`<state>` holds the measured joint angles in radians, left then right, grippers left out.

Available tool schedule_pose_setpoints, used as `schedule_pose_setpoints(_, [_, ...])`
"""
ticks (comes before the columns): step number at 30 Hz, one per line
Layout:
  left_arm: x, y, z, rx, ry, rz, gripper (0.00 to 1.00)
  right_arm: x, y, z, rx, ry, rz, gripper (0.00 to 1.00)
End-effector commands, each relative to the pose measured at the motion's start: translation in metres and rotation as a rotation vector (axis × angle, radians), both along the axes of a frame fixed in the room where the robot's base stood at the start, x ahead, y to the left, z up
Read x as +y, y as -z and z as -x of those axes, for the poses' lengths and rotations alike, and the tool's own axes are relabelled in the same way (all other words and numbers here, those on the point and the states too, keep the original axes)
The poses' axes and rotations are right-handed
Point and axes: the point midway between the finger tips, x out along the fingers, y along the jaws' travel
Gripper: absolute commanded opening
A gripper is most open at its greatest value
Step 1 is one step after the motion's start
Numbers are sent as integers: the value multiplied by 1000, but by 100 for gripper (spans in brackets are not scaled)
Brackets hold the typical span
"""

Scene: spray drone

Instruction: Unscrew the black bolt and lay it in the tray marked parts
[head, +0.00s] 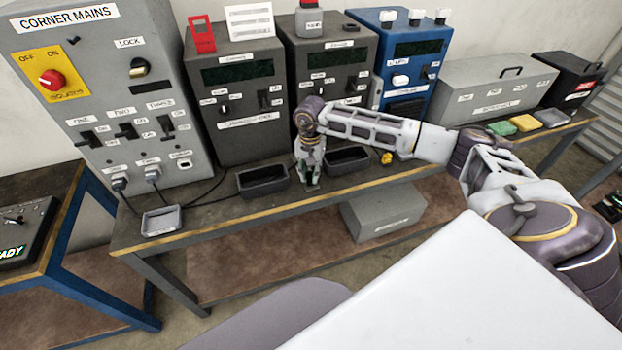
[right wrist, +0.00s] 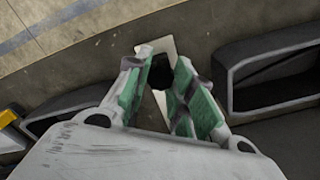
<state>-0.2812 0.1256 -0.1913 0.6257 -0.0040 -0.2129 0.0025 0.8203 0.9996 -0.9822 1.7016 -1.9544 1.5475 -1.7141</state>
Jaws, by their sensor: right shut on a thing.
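My right gripper (head: 310,176) is low over the bench between two dark open trays. In the right wrist view its green-padded fingers (right wrist: 160,85) are shut on a small black thing, which looks like the black bolt (right wrist: 160,70). Most of it is hidden by the fingers, and it cannot be made out in the head view. One dark tray (head: 262,182) is left of the gripper and the other dark tray (head: 347,160) is right of it. Both look empty. No parts mark is readable on either. A pale strip (right wrist: 166,46) lies behind the fingertips. My left gripper is not in view.
Grey control boxes (head: 237,95) and a blue one (head: 408,60) line the bench back. A small light tray (head: 162,221) is at the bench's left end, with cables (head: 205,195) nearby. A yellow item (head: 386,158) is beside the right dark tray.

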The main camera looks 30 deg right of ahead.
Motion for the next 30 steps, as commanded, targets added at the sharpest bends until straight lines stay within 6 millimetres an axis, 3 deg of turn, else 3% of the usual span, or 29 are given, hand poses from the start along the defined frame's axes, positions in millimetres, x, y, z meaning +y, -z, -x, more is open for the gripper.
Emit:
schedule_pose_setpoints(12, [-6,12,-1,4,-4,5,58,-1,2,0,0,-174,2,0])
schedule_pose_setpoints(17, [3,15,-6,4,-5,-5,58,-1,1,0,0,-238,2,0])
schedule_pose_setpoints(24, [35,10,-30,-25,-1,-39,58,-1,1,0,0,-300,2,0])
schedule_pose_setpoints(30, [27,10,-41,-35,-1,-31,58,-1,1,0,-1,-354,2,0])
